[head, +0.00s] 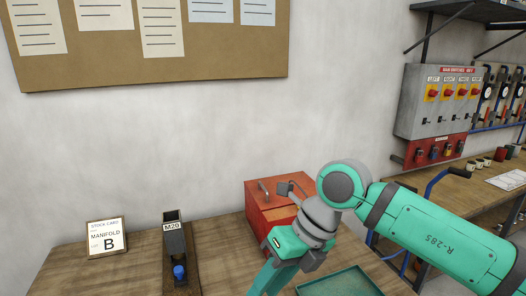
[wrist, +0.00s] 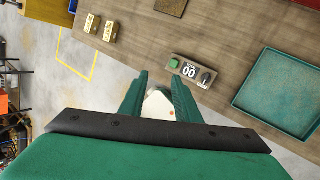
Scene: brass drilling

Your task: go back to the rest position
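My gripper (wrist: 159,80) shows in the wrist view with its two green fingers apart and a gap between their tips. A white shape with a small red dot (wrist: 158,106) shows between the fingers. I cannot tell whether it is below them or part of my own body; nothing is clearly gripped. In the head view my arm reaches in from the right, bends over the bench (head: 228,262) and points down. The fingertips are out of that view. My wrist stands in front of a red metal box (head: 268,208) and partly hides it.
A teal tray (head: 340,284) lies on the bench; it also shows in the wrist view (wrist: 240,98). A control box with a green button and "00" display (wrist: 190,70) sits near the bench edge. An M20 holder (head: 174,240) and stock card (head: 107,238) stand left. Switch panels (head: 440,105) hang right.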

